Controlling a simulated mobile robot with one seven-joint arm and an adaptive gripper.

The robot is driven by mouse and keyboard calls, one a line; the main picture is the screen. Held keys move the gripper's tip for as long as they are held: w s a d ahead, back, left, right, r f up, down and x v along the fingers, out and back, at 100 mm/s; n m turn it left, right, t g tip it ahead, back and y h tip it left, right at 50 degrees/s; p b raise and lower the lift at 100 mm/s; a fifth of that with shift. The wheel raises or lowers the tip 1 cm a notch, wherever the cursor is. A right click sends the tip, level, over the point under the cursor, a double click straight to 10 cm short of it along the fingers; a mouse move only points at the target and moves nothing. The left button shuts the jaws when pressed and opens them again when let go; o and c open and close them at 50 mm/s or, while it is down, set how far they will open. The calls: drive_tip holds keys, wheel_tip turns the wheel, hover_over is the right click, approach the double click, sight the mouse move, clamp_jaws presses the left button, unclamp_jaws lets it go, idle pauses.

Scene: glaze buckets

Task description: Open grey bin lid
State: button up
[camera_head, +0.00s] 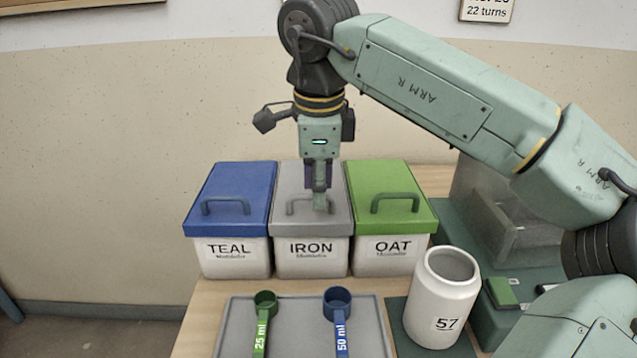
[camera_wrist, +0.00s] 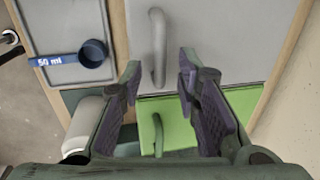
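The grey bin, labelled IRON (camera_head: 311,256), stands between two others with its grey lid (camera_head: 290,178) shut. The lid's grey bar handle (camera_head: 297,204) is partly hidden behind my gripper (camera_head: 319,200) in the head view. My gripper points down over the lid. In the wrist view, the handle (camera_wrist: 157,45) shows beyond and roughly between the two spread fingers of my gripper (camera_wrist: 158,72). The fingers are open and hold nothing. I cannot tell whether a finger touches the handle or the lid.
A blue-lidded TEAL bin (camera_head: 234,257) stands close on the left, a green-lidded OAT bin (camera_head: 388,256) close on the right, both shut. In front are a tray (camera_head: 300,325) with green (camera_head: 262,318) and blue (camera_head: 339,318) scoops and a white jar (camera_head: 438,296).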

clamp_jaws()
idle(0.3)
idle(0.6)
